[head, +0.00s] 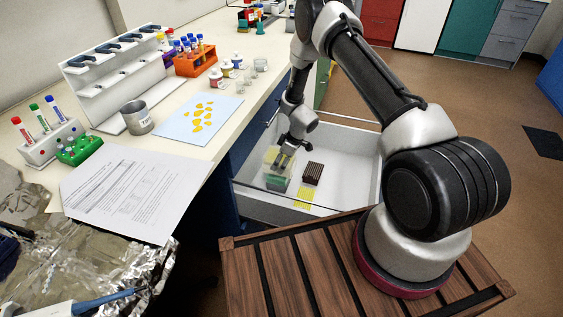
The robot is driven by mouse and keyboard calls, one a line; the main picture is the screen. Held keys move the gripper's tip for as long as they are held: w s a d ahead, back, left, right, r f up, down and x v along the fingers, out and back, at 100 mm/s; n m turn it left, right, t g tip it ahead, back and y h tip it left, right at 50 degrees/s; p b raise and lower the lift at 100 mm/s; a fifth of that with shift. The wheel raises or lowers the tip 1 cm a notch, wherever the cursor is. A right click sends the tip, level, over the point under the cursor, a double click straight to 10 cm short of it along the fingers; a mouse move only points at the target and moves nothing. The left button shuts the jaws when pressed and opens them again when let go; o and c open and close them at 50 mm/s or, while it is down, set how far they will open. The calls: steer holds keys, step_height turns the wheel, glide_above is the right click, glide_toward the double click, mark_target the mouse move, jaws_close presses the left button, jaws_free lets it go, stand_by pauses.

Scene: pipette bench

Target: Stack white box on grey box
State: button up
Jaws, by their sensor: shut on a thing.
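An open white drawer (340,150) holds the boxes. My gripper (281,164) reaches down into its left part and is shut on a pale, yellowish box (271,155), which is partly hidden by the fingers. Just below it in the picture is a box with a green top and greyish, see-through sides (277,184). The two overlap in this view, and I cannot tell whether they touch. No plainly white or plainly grey box can be made out.
A dark brown rack (313,173) and a yellow rack (304,197) are in the drawer, right of the boxes. The drawer floor further right is clear. The bench (215,150) at left carries papers, tube racks and a metal cup.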

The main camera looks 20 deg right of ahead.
steer(key=shift+f, duration=0.25)
steer(key=o, duration=1.4)
steer(key=shift+f, duration=0.1)
